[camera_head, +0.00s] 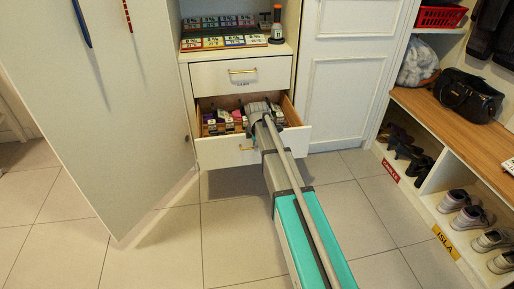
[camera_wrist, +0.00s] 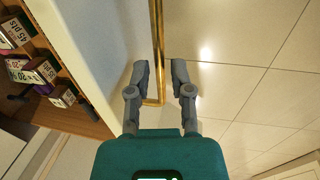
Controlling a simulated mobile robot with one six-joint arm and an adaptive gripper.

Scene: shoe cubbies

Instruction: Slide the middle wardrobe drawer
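A white wardrobe drawer (camera_head: 220,152) stands pulled out below a shut drawer (camera_head: 222,79). Small labelled boxes (camera_head: 222,120) lie in it. Whether it is the middle drawer I cannot tell. My arm reaches over it, and my gripper's fingers are hidden in the head view. In the wrist view my gripper (camera_wrist: 160,72) has its fingers apart, one on each side of the drawer's brass handle (camera_wrist: 157,35). Gaps show between the handle and both fingers. The white drawer front (camera_wrist: 95,45) and the boxes (camera_wrist: 38,68) show to the left.
An open white wardrobe door (camera_head: 110,120) stands at left. A shelf above the drawers holds a board of coloured labels (camera_head: 225,42) and a dark bottle (camera_head: 277,25). A shoe bench (camera_head: 450,120) with a black bag (camera_head: 467,95) stands at right. The tiled floor between is clear.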

